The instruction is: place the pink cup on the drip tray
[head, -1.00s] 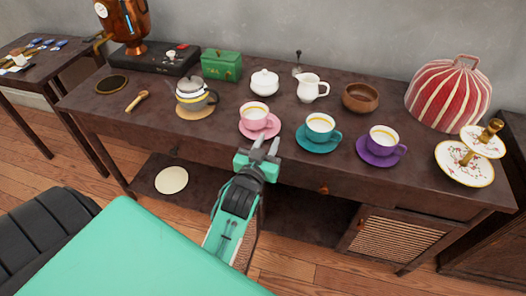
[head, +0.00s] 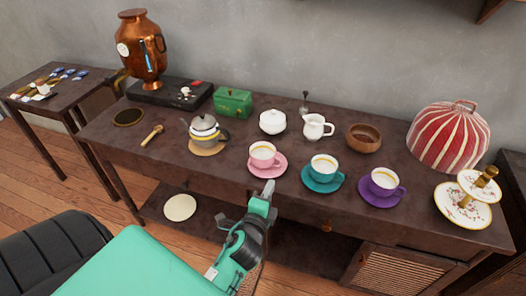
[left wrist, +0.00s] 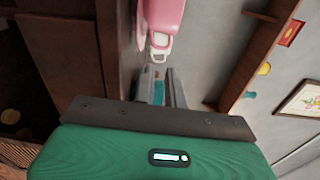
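The pink cup (head: 263,152) stands upright on its pink saucer (head: 277,169) near the table's front edge. The drip tray appears to be the dark round disc with a brass-coloured rim (head: 128,117), at the table's left beside the copper urn (head: 143,50). My left gripper (head: 268,186) is just in front of the saucer, apart from the cup, and empty. In the left wrist view, its fingers (left wrist: 164,90) show a gap between them, with pink crockery (left wrist: 163,15) beyond. My right gripper is out of view.
A teal cup (head: 323,166) and purple cup (head: 384,180) stand to the right on saucers. Left are a teapot (head: 205,131) on a round mat and a wooden scoop (head: 152,135). A green box (head: 232,102) and white sugar bowl (head: 272,122) stand behind.

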